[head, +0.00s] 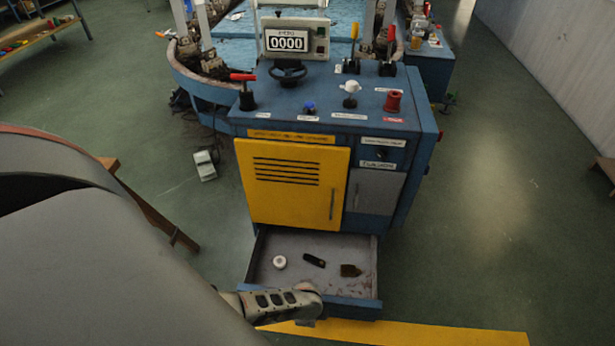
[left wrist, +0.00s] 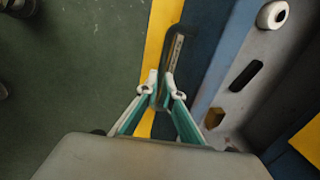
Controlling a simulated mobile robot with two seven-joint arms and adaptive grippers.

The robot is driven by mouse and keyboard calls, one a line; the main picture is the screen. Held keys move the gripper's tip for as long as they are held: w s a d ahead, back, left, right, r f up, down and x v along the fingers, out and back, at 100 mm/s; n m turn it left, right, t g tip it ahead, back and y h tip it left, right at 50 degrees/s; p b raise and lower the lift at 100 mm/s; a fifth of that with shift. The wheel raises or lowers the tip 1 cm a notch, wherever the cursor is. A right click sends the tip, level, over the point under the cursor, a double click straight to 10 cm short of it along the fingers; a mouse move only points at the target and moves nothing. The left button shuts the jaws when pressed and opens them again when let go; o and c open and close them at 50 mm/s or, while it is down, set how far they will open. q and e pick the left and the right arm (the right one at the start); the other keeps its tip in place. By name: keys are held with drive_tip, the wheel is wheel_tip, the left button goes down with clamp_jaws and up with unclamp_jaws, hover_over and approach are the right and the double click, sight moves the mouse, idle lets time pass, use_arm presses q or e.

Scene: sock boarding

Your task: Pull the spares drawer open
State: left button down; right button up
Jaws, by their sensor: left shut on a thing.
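The spares drawer (head: 363,288) at the bottom of the blue machine cabinet stands pulled out, with its grey inside showing. A white ring (head: 279,262), a dark oblong part (head: 314,260) and a brown piece (head: 351,271) lie in it. My left gripper (left wrist: 162,90) is at the drawer's front, outside it, shut on the drawer handle (left wrist: 174,55). In the head view my wrist hides the grip and part of the drawer front. My right gripper is not in view.
Above the drawer are a closed yellow door (head: 290,205) and a grey panel (head: 374,192). The control top (head: 330,110) carries levers, knobs and a display reading 0000. A yellow floor stripe (head: 440,333) runs in front. Green floor (head: 500,220) to the right is clear.

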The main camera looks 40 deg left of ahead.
use_arm(q)
drive_tip(key=shift+s+d+f, duration=0.1)
drive_tip(key=shift+s+d, duration=0.1)
drive_tip(key=shift+s, duration=0.35)
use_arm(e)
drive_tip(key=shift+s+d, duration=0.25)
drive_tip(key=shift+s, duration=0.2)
use_arm(q)
drive_tip(key=c, duration=2.2)
unclamp_jaws()
drive_tip(key=shift+o, duration=0.2)
drive_tip(key=shift+w, duration=0.1)
drive_tip(key=shift+r, duration=0.2)
wheel_tip(320, 180, up, 12)
drive_tip(key=s+d, duration=0.1)
drive_tip(key=s, duration=0.1)
drive_tip(key=shift+f, duration=0.25)
drive_tip(key=shift+d, duration=0.25)
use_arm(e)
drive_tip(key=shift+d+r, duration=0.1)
